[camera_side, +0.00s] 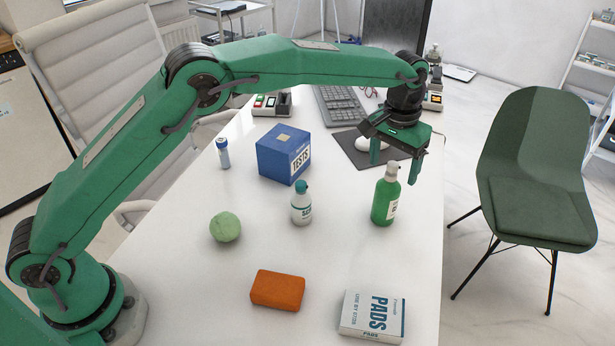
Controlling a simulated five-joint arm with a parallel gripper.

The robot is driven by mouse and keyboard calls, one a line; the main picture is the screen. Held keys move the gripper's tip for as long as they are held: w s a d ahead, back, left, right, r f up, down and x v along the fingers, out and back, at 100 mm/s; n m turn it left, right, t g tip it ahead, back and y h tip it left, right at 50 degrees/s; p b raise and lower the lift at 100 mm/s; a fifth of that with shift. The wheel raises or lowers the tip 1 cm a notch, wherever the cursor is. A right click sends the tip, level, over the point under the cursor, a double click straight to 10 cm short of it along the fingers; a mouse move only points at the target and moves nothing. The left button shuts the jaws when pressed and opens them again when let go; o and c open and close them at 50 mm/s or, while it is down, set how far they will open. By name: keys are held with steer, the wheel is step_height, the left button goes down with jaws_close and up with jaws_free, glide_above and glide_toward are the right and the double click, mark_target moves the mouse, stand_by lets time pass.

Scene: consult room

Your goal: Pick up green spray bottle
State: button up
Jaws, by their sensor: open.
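The green spray bottle (383,202) stands upright on the right part of the white table, with a pale label on its right side and a light top. My gripper (395,168) is open above it and points down. One finger shows to the left of the bottle's top and the other to the right. The fingertips are around the height of the bottle's top and upper body. I cannot tell from this view whether either finger touches the bottle.
Left of the bottle stand a white bottle with a teal cap (301,206), a blue box (284,155) and a small vial (223,154). A green ball (225,227), an orange block (277,290) and a pads box (372,316) lie nearer. A mouse (368,144) and keyboard (340,106) are behind.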

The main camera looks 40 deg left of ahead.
mark_target(390, 182)
steer(key=shift+w+a+f, duration=0.1)
steer(key=shift+f, duration=2.8)
steer(key=c, duration=1.6)
steer(key=shift+r, duration=0.1)
jaws_close()
steer(key=shift+r, duration=1.2)
step_height(390, 182, up, 2)
steer(key=s+d+r, duration=0.6)
steer(key=s, duration=0.3)
steer(key=shift+s+d+r, duration=0.25)
steer(key=shift+d+r, duration=0.05)
steer(key=shift+d, duration=0.1)
